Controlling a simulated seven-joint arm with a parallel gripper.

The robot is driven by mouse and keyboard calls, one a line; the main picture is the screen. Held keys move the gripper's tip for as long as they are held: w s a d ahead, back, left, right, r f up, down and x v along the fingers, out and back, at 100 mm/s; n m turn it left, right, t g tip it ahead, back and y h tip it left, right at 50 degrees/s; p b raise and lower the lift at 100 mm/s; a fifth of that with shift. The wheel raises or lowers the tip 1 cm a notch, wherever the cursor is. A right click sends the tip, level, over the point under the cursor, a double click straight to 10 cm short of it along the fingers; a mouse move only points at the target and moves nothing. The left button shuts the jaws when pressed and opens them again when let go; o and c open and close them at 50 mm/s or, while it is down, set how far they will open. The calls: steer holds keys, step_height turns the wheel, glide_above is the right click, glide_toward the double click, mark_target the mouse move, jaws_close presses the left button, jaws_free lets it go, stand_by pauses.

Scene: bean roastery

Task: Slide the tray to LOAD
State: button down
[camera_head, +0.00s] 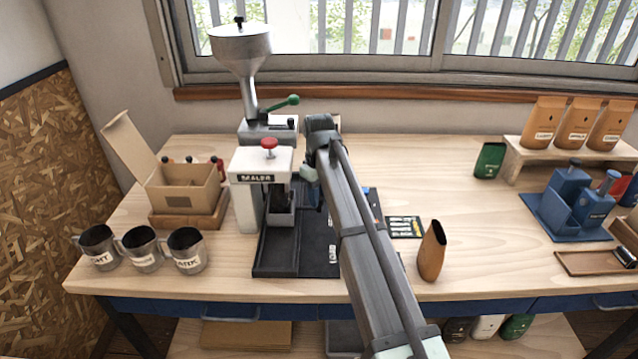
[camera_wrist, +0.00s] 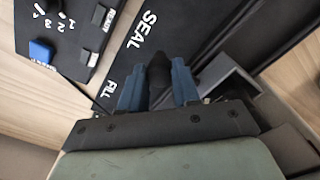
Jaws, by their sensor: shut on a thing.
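My gripper (camera_wrist: 158,82) has its two blue fingers shut on a black knob (camera_wrist: 158,66) in the wrist view. In the head view my arm mostly covers the gripper. The grey tray (camera_wrist: 232,84) is right beside the knob; how the two join is hidden. In the head view the grey tray (camera_head: 281,216) sits in the dark track (camera_head: 276,269), below the head of the white sealer (camera_head: 247,205).
A hopper machine (camera_head: 240,50) stands behind the sealer. Mugs (camera_head: 143,247) and an open cardboard box (camera_head: 183,188) are at the left. A brown pouch (camera_head: 432,252) stands right of my arm. A panel with a blue button (camera_wrist: 40,50) is beside the board. The track's front end looks clear.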

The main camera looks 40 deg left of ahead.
steer(key=s+d, duration=0.9)
steer(key=shift+s+d, duration=0.5)
steer(key=c, duration=1.1)
jaws_free()
steer(key=o, duration=0.3)
step_height(320, 180, up, 14)
steer(key=shift+f, duration=0.1)
